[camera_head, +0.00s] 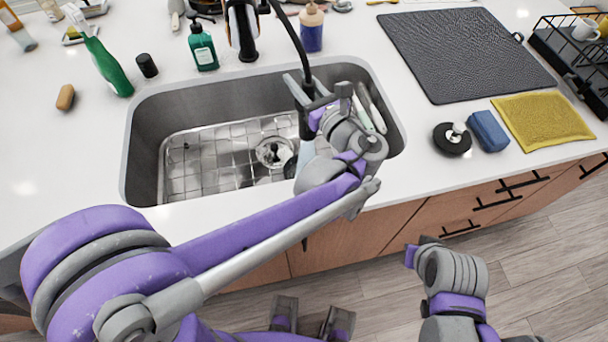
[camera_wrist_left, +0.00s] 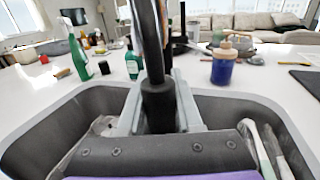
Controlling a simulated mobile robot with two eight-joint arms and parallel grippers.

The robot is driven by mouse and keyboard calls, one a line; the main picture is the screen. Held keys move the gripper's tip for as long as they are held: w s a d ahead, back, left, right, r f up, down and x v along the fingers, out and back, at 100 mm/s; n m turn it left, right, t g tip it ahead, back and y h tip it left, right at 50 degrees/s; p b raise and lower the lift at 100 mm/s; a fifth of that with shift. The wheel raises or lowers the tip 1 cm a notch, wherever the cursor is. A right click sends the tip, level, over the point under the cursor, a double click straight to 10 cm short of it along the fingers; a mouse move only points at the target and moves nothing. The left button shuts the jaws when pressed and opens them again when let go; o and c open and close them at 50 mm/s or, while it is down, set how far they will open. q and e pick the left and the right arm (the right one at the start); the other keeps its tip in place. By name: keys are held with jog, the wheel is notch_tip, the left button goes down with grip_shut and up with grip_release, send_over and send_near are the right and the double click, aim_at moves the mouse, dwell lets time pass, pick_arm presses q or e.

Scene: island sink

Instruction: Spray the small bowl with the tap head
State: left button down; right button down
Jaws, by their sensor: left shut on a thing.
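My left gripper (camera_head: 304,92) is shut on the black tap head (camera_wrist_left: 158,104), with one grey finger on each side. It holds the tap head upright over the right half of the sink (camera_head: 190,105). The black hose (camera_head: 287,30) runs up from it to the tap (camera_head: 243,28). A pale strip shows below the tap head; I cannot tell whether it is water. A small dark rounded thing (camera_head: 290,168) beside the drain is partly hidden by my arm; I cannot tell whether it is the small bowl. My right arm is at the lower right, its fingers not clear.
Long pale utensils (camera_head: 372,108) lean at the sink's right side. Green soap bottle (camera_head: 202,48), blue pump bottle (camera_head: 312,28) and spray bottle (camera_head: 105,62) stand behind the sink. A drying mat (camera_head: 465,50), blue sponge (camera_head: 488,131) and yellow cloth (camera_head: 542,120) lie right.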

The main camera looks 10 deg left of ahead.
pick_arm(q)
jog(key=shift+s+a, duration=0.25)
jog(key=shift+a, duration=0.25)
jog(key=shift+d, duration=0.15)
jog(key=shift+w+d, duration=0.3)
jog(key=shift+d, duration=0.15)
jog(key=shift+s+a, duration=0.1)
jog(key=shift+a, duration=0.05)
jog(key=shift+s+a, duration=0.2)
jog(key=shift+a, duration=0.25)
jog(key=shift+d, duration=0.1)
jog(key=shift+w+d, duration=0.3)
jog(key=shift+d, duration=0.2)
jog(key=shift+s+a, duration=0.1)
jog(key=shift+a, duration=0.05)
